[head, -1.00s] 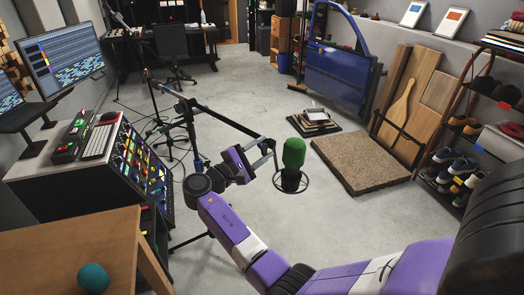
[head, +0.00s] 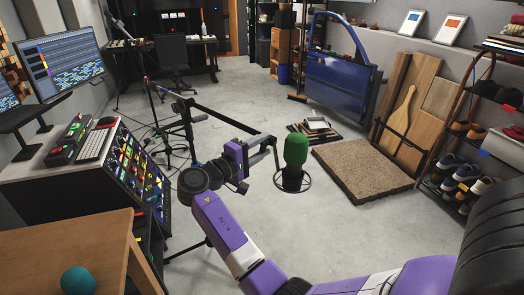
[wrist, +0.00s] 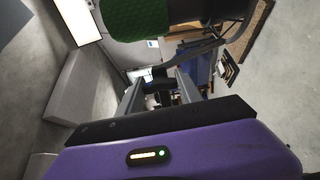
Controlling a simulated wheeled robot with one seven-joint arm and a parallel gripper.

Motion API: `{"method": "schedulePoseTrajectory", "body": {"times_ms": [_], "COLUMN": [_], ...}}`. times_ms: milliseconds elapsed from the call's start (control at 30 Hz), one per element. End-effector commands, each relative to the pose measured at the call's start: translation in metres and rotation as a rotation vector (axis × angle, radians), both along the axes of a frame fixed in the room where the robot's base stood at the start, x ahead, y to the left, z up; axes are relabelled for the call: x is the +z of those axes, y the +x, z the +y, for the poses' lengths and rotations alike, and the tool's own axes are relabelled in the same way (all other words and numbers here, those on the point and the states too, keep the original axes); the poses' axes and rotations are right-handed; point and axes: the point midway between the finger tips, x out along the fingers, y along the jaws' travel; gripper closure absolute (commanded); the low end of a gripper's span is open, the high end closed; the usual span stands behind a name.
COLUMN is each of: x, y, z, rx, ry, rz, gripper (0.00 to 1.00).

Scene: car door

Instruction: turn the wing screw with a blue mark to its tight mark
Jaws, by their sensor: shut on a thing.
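The green foam-covered microphone (head: 296,151) hangs at the end of a black boom arm (head: 218,119). My gripper (head: 268,151) is at the boom's end, just left of the microphone. In the wrist view my gripper (wrist: 158,82) has its two grey fingers on either side of a small dark part (wrist: 157,86), which appears to be the wing screw. The fingers are shut on it. The blue mark and the tight mark cannot be made out. The green foam (wrist: 140,18) fills the top of the wrist view, close beyond the fingers.
A mixing console (head: 125,170) and a wooden table (head: 75,250) with a teal ball (head: 78,281) stand at the left. A blue car door (head: 340,70), a brown mat (head: 362,170) and a shoe rack (head: 465,150) are at the right.

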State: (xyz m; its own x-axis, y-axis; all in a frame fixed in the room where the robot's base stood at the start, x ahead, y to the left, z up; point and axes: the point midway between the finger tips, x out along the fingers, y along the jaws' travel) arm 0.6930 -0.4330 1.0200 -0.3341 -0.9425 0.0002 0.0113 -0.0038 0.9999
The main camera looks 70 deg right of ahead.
Motion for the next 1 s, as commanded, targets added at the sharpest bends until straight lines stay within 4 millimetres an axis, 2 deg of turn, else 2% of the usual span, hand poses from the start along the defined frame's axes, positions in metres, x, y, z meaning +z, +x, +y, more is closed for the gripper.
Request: {"method": "schedulePoseTrajectory", "body": {"times_ms": [533, 567, 633, 667, 1000], "x": [-0.0019, -0.0019, -0.0017, -0.0016, -0.0008], "y": [-0.0003, -0.0003, -0.0002, -0.0002, 0.0009], "z": [0.0006, 0.0006, 0.0006, 0.0006, 0.0021], "rx": [-0.001, -0.001, 0.0, 0.0, 0.001], "ry": [-0.006, -0.006, -0.006, -0.006, -0.008], "rz": [-0.024, -0.024, -0.024, -0.024, -0.025], "gripper": [0.99, 0.54, 0.41, 0.36, 0.36]}}
